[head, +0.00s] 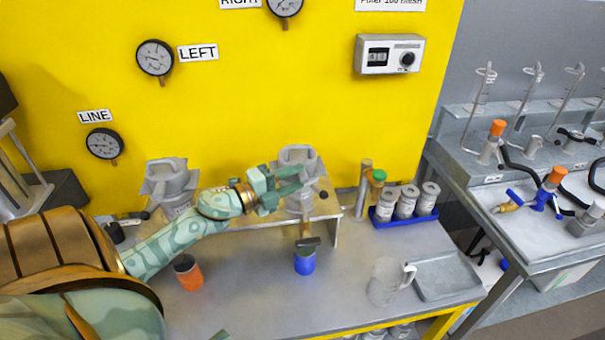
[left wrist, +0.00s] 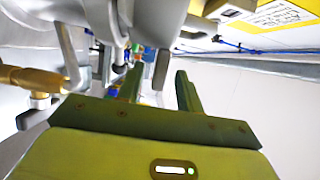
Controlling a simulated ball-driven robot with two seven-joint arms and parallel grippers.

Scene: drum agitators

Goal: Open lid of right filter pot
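The right filter pot (head: 298,155) is a grey metal pot with its lid on top, standing at the back of the bench against the yellow panel. My left gripper (head: 300,180) reaches in from the left, in front of the pot's upper body. Its two green fingers are apart and point right. In the left wrist view the open fingers (left wrist: 157,78) show with a grey bar (left wrist: 161,68) in the space ahead of them. I cannot tell whether they touch it. Grey rounded metal (left wrist: 115,25) fills that view's upper left.
A similar left pot (head: 170,180) stands to the left. An orange cup (head: 188,275) and a blue cup (head: 305,262) are on the bench below. A clear jug (head: 385,282), a grey tray (head: 447,277) and a blue rack (head: 405,218) of jars are to the right.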

